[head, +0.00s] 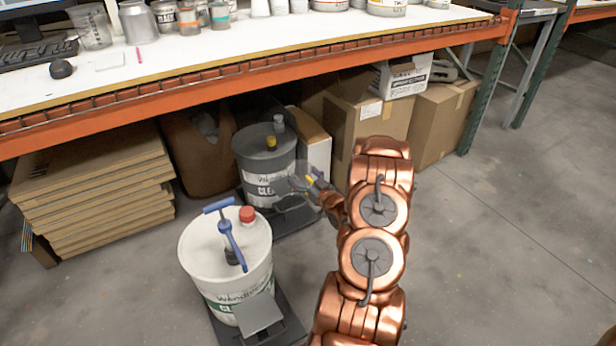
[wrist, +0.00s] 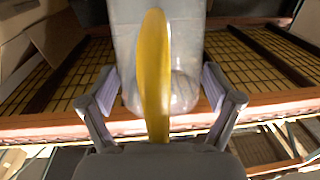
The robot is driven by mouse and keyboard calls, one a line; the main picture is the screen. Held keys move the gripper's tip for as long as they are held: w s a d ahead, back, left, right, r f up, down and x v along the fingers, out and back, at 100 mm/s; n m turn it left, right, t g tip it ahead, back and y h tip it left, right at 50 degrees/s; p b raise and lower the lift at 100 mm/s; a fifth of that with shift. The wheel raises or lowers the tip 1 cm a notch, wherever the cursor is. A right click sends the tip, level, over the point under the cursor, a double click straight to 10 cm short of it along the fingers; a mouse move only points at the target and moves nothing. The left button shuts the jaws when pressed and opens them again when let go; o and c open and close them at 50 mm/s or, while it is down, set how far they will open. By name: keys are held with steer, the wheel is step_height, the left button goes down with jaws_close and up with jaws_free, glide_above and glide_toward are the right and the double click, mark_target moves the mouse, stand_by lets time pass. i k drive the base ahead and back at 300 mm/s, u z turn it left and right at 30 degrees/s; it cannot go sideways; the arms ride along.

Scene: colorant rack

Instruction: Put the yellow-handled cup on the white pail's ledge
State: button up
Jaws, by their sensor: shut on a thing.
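The yellow-handled cup is clear; in the wrist view its body (wrist: 188,50) and yellow handle (wrist: 153,75) fill the space ahead of my gripper (wrist: 160,100). My gripper is shut on the cup, with one finger on each side of the handle. In the head view my gripper (head: 318,188) is beside the dark-topped pail, and the yellow handle (head: 310,181) shows at its fingers. The white pail (head: 225,262), with a blue pump handle and red cap, stands front left. Its grey ledge (head: 261,315) sticks out low at its front and looks empty. The cup is away from this ledge.
A dark-topped pail (head: 265,160) with a yellow cap stands behind, its own ledge (head: 292,203) just below my gripper. Cardboard boxes (head: 366,125) and flat stacked cartons (head: 92,195) lie under the orange-edged bench (head: 250,66). The floor at right is clear.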

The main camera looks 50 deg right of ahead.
mark_target(261, 314)
steer(key=k, duration=0.85)
steer(key=u, duration=0.05)
